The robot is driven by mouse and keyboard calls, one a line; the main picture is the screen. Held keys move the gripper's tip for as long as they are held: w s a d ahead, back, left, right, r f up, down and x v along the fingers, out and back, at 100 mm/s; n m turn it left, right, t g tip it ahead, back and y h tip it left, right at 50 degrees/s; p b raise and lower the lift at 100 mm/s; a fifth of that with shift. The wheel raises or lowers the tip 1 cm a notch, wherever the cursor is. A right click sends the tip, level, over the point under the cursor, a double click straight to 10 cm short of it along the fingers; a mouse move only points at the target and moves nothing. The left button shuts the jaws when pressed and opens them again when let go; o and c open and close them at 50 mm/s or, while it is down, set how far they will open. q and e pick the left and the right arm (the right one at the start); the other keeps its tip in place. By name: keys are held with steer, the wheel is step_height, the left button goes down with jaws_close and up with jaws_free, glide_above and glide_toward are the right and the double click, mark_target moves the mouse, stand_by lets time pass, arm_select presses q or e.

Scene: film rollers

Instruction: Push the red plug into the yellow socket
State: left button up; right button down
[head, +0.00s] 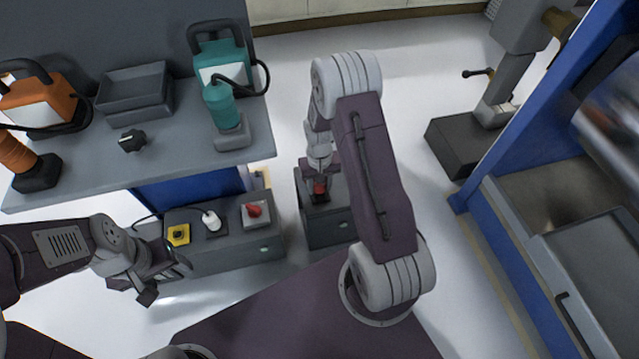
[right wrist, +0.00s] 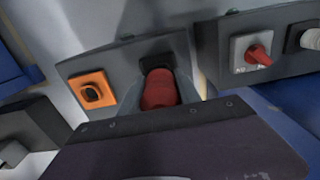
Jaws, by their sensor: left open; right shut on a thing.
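The yellow socket (head: 179,234) sits at the left end of a low grey box in the head view, with a dark middle. The red plug (head: 320,187) is between the fingers of my right gripper (head: 320,180), over a smaller grey box to the right. In the right wrist view the red plug (right wrist: 159,88) is gripped, with a black part just beyond it; I cannot tell whether they are joined. My left gripper (head: 163,274) is open and empty, in front of and below the yellow socket.
A white plug (head: 211,221) and a red switch (head: 254,210) are beside the yellow socket. An orange socket (right wrist: 93,92) is left of the red plug in the wrist view. A grey bench (head: 175,155) overhangs behind. A blue frame (head: 545,110) stands at right.

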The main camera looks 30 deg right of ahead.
stand_by(0.4)
steer(key=shift+s+p, duration=0.1)
steer(key=shift+p, duration=0.2)
stand_by(0.4)
steer(key=shift+p, duration=0.3)
steer(key=shift+p, duration=0.3)
steer(key=shift+f+b, duration=0.45)
steer(key=shift+f, duration=0.25)
steer(key=c, duration=0.8)
jaws_free()
steer(key=shift+o, duration=0.2)
